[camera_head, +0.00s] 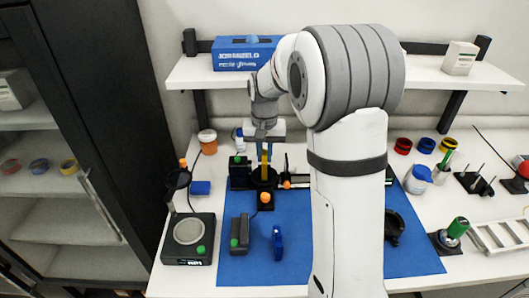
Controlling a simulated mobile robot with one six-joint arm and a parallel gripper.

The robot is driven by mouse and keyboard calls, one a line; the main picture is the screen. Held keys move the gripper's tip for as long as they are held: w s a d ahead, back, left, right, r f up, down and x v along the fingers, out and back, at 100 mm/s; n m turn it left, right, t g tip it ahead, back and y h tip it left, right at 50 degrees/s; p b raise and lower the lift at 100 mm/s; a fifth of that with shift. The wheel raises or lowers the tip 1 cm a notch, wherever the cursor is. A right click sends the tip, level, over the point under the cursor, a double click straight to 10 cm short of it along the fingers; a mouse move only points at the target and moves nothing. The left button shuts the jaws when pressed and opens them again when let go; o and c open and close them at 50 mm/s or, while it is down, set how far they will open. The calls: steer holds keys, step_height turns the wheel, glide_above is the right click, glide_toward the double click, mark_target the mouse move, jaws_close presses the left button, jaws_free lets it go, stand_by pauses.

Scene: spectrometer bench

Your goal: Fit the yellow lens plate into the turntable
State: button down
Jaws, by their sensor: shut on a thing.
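My gripper (265,146) points down over the back of the blue mat, shut on the yellow lens plate (265,160). The plate shows as a narrow upright yellow strip, seen nearly edge-on. Directly below it is a black device with an orange knob, apparently the turntable (263,185). The lower end of the plate meets the top of this device in the picture. I cannot tell whether it is seated in a slot or just above it.
The blue mat (300,225) holds a dark block with a green knob (239,233) and a blue piece (277,243). A round-topped device (188,235) stands left. The white shelf (200,75) hangs behind my arm. Jars and racks stand right.

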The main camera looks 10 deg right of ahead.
steer(key=shift+f, duration=0.2)
steer(key=c, duration=1.3)
jaws_free()
step_height(320, 180, up, 8)
steer(key=shift+f+b, duration=0.2)
steer(key=shift+b, duration=0.1)
steer(key=shift+r, duration=0.15)
